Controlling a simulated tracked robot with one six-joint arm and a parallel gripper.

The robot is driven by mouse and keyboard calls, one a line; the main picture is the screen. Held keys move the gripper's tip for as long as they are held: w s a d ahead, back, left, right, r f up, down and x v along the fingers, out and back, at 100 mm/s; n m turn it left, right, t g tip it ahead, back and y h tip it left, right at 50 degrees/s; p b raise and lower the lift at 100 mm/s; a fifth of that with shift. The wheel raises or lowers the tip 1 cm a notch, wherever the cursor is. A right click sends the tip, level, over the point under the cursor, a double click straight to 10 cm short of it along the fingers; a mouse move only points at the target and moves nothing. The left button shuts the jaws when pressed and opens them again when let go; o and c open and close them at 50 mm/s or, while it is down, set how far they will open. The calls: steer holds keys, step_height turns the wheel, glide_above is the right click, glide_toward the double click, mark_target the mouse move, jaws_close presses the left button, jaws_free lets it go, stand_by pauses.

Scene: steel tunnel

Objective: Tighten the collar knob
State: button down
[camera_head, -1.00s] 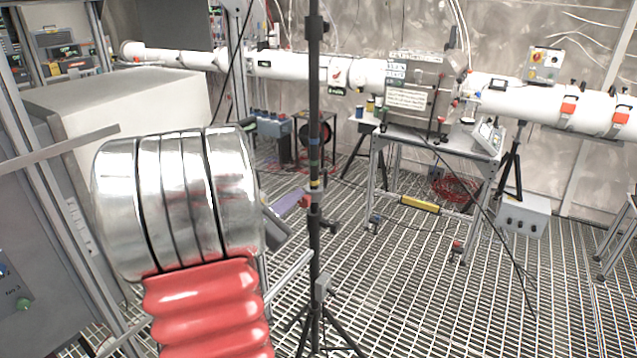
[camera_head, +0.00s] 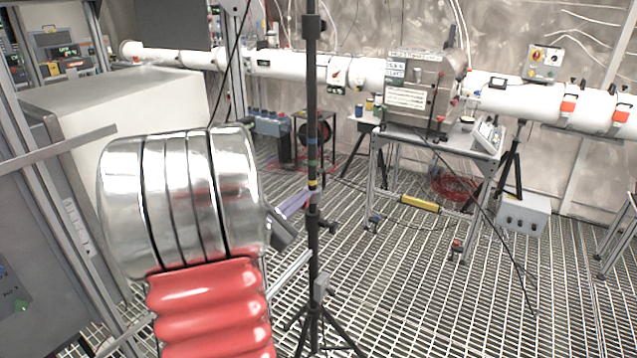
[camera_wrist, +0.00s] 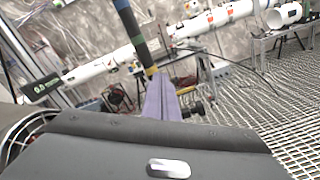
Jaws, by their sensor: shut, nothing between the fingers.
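A thin black upright pole (camera_head: 313,120) with blue, green and yellow bands stands on a tripod; it also shows in the wrist view (camera_wrist: 135,30). A dark collar knob (camera_head: 329,226) sticks out on the right side of the pole, below the yellow band. In the wrist view the knob (camera_wrist: 191,109) shows just right of my fingers. My gripper (camera_head: 304,196) has purple fingers, shut and empty, left of the pole and slightly above the knob. In the wrist view the fingers (camera_wrist: 158,84) cover part of the pole. I cannot tell whether they touch it.
A work table (camera_head: 440,147) carrying a metal box (camera_head: 415,92) stands behind, under a long white pipe (camera_head: 290,66). A pale block (camera_head: 120,105) and metal frame are at left. The grated floor (camera_head: 400,290) right of the pole is mostly open.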

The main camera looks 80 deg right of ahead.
steer(key=shift+s+a+r, duration=0.1)
steer(key=shift+a+r, duration=0.05)
steer(key=shift+r, duration=0.05)
steer(key=shift+a, duration=0.1)
stand_by(0.4)
steer(key=v, duration=0.6)
stand_by(0.4)
steer(key=shift+w+f, duration=0.2)
steer(key=shift+w, duration=0.7)
steer(key=shift+s, duration=0.1)
steer(key=x, duration=0.7)
